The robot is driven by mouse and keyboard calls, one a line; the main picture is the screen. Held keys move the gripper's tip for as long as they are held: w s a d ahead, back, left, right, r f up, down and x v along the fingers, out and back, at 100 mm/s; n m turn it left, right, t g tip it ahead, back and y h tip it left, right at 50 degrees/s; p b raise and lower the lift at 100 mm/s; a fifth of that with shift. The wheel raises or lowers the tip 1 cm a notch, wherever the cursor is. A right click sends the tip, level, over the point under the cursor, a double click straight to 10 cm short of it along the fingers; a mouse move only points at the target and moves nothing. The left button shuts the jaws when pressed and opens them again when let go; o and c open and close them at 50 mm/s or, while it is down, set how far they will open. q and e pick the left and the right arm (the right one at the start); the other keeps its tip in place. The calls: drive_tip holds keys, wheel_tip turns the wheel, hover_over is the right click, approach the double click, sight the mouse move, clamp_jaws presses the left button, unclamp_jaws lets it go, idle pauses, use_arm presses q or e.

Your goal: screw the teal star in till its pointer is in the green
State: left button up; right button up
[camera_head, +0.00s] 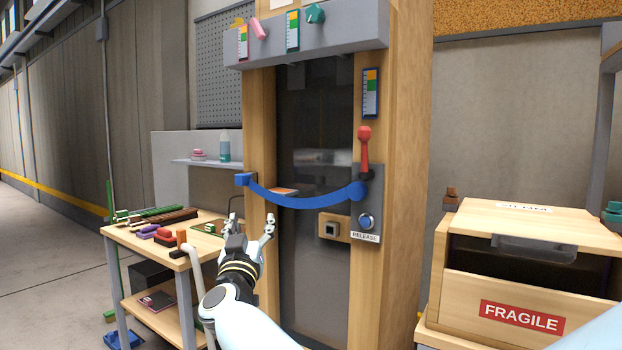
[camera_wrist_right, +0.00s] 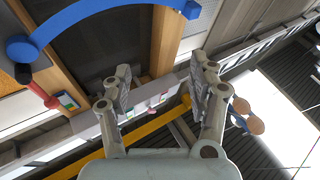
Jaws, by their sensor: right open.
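The teal star (camera_head: 315,14) is a small knob on the front of the grey beam (camera_head: 345,32) at the top of the wooden frame, in the head view. A striped gauge (camera_head: 292,31) with green, yellow and white parts is just left of it; its pointer is too small to read. My right gripper (camera_head: 252,227) is open and empty, well below and left of the star, in front of the frame's left post. In the right wrist view its two fingers (camera_wrist_right: 165,82) stand apart with nothing between them. I cannot make out the star there. My left gripper is not in view.
A pink knob (camera_head: 259,28) and another gauge (camera_head: 242,42) are left on the beam. A blue curved bar (camera_head: 305,201) spans the frame below, near a red lever (camera_head: 365,145) and a release button (camera_head: 366,222). A cluttered workbench (camera_head: 128,240) stands left, a FRAGILE crate (camera_head: 455,285) right.

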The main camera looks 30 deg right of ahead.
wheel_tip(320, 180, up, 25)
drive_tip(key=s+d+m+g+h+p, duration=0.1)
drive_tip(key=d+m+g+h+p, duration=0.25)
drive_tip(key=m+g+h, duration=0.35)
drive_tip(key=m+g+y+p, duration=0.3)
drive_tip(key=m+g+p, duration=0.1)
drive_tip(key=p, duration=0.1)
approach(311, 15)
drive_tip(key=p+x, duration=0.2)
drive_tip(key=x, duration=0.7)
drive_tip(key=shift+s, duration=0.1)
drive_tip(key=shift+w+d, duration=0.3)
drive_tip(key=shift+d, duration=0.3)
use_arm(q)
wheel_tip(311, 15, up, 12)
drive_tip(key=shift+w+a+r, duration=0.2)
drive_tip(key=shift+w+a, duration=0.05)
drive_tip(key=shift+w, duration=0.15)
use_arm(e)
drive_tip(key=c, duration=1.2)
use_arm(q)
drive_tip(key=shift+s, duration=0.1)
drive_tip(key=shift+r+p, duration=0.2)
drive_tip(key=shift+p, duration=0.15)
use_arm(e)
drive_tip(key=shift+m, duration=0.4)
